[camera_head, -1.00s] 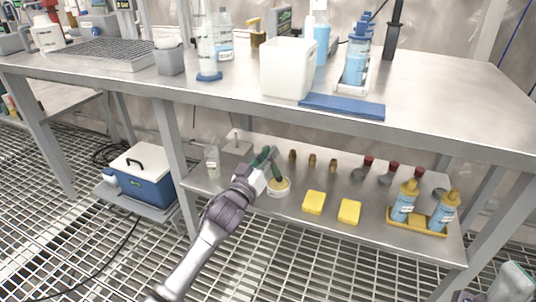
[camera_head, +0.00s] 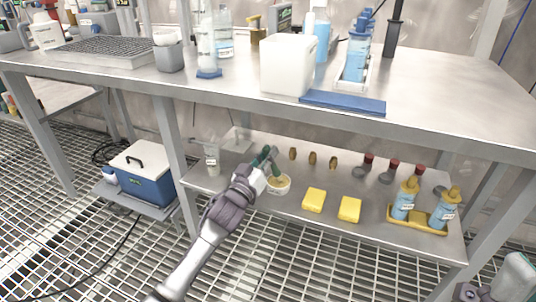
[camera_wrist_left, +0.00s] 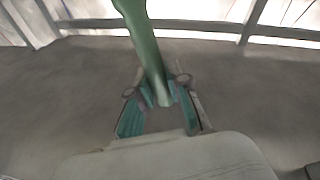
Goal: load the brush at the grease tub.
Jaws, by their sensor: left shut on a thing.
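The grease tub (camera_head: 280,187) is a small white round tub with yellowish contents, on the lower shelf of the steel bench. My left gripper (camera_head: 263,170) is just left of the tub and shut on the green brush (camera_head: 275,160). The brush's handle stands tilted over the tub's back edge in the head view. Its bristle end is hidden, so I cannot tell if it touches the grease. In the left wrist view the green handle (camera_wrist_left: 145,45) runs up from between the fingers. A part of my right arm (camera_head: 512,278) shows at the lower right; its jaws are unclear.
The lower shelf (camera_head: 290,215) also holds a clear jar (camera_head: 212,160), yellow sponges (camera_head: 314,200), several small brown pieces (camera_head: 312,159), red-topped items (camera_head: 393,167) and blue bottles (camera_head: 404,200) in a yellow tray. The bench top (camera_head: 440,110) overhangs the shelf. A blue cooler (camera_head: 145,172) stands left.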

